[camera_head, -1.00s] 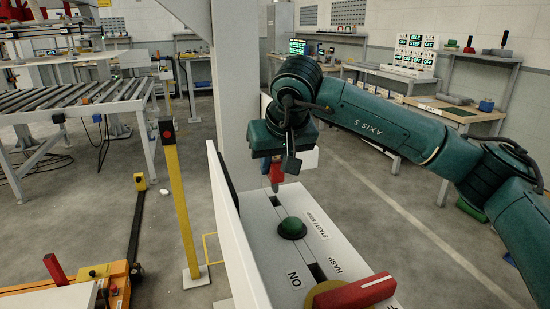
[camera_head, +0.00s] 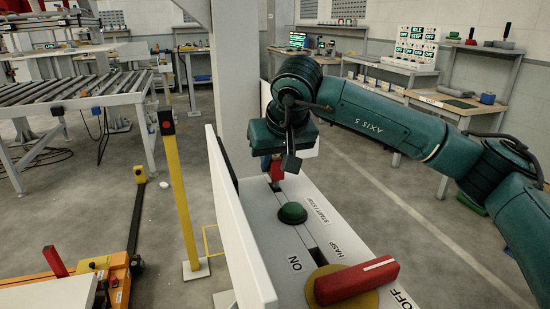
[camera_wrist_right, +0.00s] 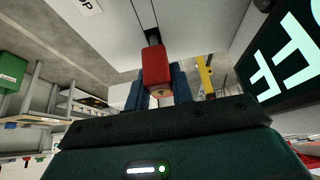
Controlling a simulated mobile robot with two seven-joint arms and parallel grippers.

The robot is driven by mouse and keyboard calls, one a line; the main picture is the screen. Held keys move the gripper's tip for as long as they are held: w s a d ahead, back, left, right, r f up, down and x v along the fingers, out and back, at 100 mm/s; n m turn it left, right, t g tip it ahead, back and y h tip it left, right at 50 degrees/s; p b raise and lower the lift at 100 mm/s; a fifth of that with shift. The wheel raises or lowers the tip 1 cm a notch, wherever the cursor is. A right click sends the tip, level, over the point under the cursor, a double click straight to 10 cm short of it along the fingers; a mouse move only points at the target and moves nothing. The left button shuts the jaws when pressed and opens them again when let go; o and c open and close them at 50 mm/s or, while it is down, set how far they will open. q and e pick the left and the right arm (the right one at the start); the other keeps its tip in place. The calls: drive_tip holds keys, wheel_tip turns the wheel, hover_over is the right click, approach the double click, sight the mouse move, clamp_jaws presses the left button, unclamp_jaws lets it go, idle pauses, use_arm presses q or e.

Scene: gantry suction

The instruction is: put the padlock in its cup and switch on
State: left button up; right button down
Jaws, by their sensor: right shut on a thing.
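My right gripper (camera_head: 275,170) points down over the far end of the white control panel (camera_head: 268,240). In the right wrist view its blue fingers are shut on the red padlock (camera_wrist_right: 156,68), which stands out from between them towards a dark slot in a pale surface. In the head view the red padlock (camera_head: 277,169) is partly hidden by the gripper; I cannot tell whether it touches the panel. No cup can be made out clearly. The red switch handle (camera_head: 356,281) sits on a yellow disc, with ON on its left and OFF on its right. My left gripper is not in view.
A green button (camera_head: 292,212) marked START / STOP stands on the panel between my gripper and the switch. A white upright board (camera_head: 236,225) runs along the panel's left side. A yellow post (camera_head: 178,190) and roller conveyor (camera_head: 70,95) stand left.

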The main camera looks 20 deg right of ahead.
drive_tip(key=shift+f+b, duration=0.8)
drive_tip(key=shift+f, duration=0.45)
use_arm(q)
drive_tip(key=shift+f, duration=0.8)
use_arm(e)
drive_tip(key=c, duration=1.1)
unclamp_jaws()
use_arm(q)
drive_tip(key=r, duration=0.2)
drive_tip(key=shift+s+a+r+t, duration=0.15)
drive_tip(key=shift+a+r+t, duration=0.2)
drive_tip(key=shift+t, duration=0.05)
use_arm(e)
drive_tip(key=v, duration=1.3)
drive_tip(key=shift+r, duration=0.15)
drive_tip(key=shift+c, duration=0.5)
